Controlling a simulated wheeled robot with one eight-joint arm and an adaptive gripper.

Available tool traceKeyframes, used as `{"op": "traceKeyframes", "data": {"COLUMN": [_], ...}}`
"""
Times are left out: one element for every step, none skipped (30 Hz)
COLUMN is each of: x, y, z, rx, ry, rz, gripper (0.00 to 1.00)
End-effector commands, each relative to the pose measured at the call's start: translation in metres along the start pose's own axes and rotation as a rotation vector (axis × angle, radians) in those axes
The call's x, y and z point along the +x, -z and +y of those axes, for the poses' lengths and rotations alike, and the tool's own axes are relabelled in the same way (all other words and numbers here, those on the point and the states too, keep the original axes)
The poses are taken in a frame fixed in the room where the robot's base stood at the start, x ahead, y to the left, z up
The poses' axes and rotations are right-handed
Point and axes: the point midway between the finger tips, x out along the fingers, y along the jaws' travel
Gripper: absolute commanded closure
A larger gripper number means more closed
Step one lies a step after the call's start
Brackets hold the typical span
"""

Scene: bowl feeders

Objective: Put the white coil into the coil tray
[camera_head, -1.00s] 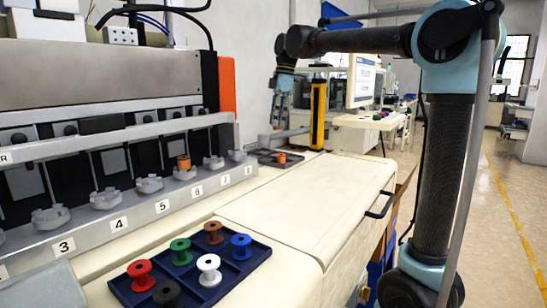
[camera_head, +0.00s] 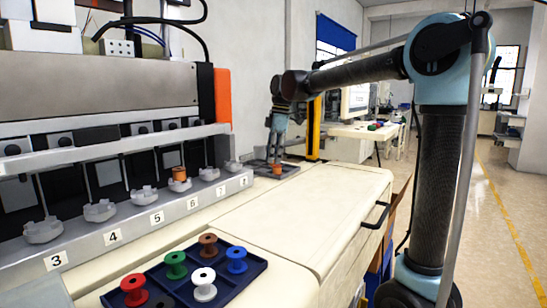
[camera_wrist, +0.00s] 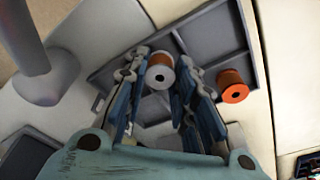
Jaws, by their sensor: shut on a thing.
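My gripper (camera_wrist: 163,98) points down over the grey coil tray (camera_wrist: 203,35) at the back of the bench. Its two fingers are shut on a white coil (camera_wrist: 160,80), which has a pale round end with a dark hole and an orange patch at its upper side. The coil overlaps a compartment left of an orange coil (camera_wrist: 232,90); I cannot tell whether it touches the floor. In the head view my gripper (camera_head: 277,148) is just above the tray (camera_head: 256,171), where the orange coil (camera_head: 277,169) also shows; the held coil cannot be made out there.
A blue tray (camera_head: 234,281) in front holds several spools, including a white one (camera_head: 204,283). Numbered feeder holders line the left, and one holds an orange coil (camera_head: 180,174). A yellow post (camera_head: 314,128) stands behind the tray. The cream cabinet top (camera_head: 300,205) is clear.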

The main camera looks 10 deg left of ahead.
Motion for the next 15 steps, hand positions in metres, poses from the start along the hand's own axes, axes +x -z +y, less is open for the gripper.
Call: {"op": "traceKeyframes", "data": {"x": [-0.0001,0.0001,0.0007,0.0014,0.0022,0.0018,0.0018,0.0018,0.0017,0.0017,0.0017,0.0017,0.0017,0.0017,0.0017], "y": [0.0001,0.0001,0.0001,0.0001,0.0,0.0001,0.0002,0.0003,0.0004,0.0005,0.0006,0.0007,0.0007,0.0008,0.0009], "z": [0.0,0.0,0.0001,0.0001,0.0001,0.0001,0.0001,0.0001,0.0,0.0,0.0,0.0,0.0,0.0,0.0], "rx": [0.0,0.0,0.0,0.0,0.0,-0.001,-0.001,-0.001,-0.001,-0.001,-0.001,-0.001,-0.001,-0.001,-0.001], "ry": [0.0,0.0,0.0,0.0,0.0,0.0,0.0,0.0,0.0,0.0,0.0,0.0,0.0,0.0,0.0], "rz": [0.0,0.0,0.0,0.0,0.0,0.0,0.0,0.0,0.0,0.0,0.0,0.0,0.0,0.0,0.0], "gripper": [0.91,0.91,0.91,0.91,0.91,0.66,0.59,0.55,0.55,0.55,0.55,0.55,0.55,0.55,0.55]}}
